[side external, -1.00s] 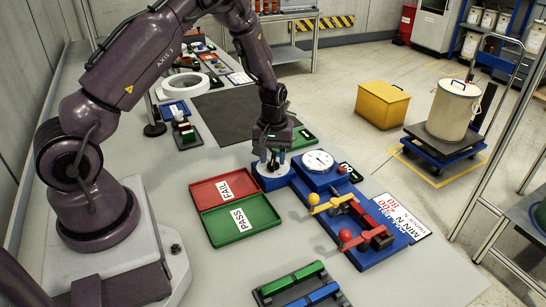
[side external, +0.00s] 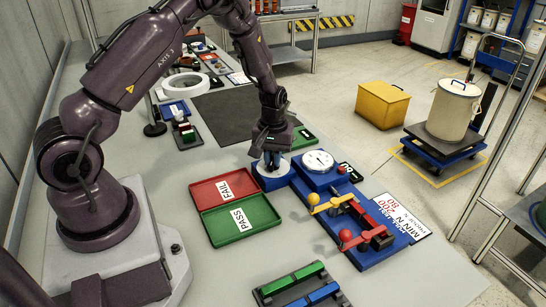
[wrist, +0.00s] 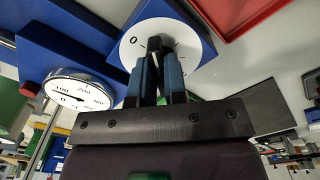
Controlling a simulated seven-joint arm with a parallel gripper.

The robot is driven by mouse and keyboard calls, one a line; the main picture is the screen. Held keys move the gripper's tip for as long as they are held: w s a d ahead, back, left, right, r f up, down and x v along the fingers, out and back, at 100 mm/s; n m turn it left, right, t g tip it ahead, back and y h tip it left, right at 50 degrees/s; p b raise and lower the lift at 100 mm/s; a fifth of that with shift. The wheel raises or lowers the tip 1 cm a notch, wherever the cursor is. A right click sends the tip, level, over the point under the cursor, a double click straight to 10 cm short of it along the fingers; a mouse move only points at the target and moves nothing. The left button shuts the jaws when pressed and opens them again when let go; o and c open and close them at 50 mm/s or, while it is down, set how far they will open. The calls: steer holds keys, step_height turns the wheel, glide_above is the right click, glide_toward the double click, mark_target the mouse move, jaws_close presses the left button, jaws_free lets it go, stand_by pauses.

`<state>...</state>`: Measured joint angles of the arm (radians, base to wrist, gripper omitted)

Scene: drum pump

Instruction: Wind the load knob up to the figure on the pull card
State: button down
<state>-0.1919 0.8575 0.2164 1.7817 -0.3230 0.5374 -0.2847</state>
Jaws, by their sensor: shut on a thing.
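The load knob (wrist: 160,43) is dark and stands on a round white dial (wrist: 195,40) marked 0, on a blue base. In the side view its dial (side external: 286,169) is at the left end of the blue rig. My gripper (side external: 272,163) points down over it; in the wrist view its blue fingers (wrist: 160,75) are shut on the knob and hide part of it. A white gauge (side external: 318,160) with figures up to the hundreds sits beside it; its needle reading is unclear. The pull card (side external: 402,216) lies right of the rig; its red figures are too small to read surely.
Red FAIL (side external: 222,188) and green PASS (side external: 240,220) trays lie left of the rig. Yellow and red ball-ended levers (side external: 346,236) stand on the rig. A rack of green and blue bars (side external: 303,289) is at the front. Bare bench lies between.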

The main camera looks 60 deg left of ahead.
steer(key=c, duration=1.2)
jaws_free()
steer(key=shift+o, duration=0.2)
steer(key=shift+r, duration=0.1)
step_height(320, 180, up, 13)
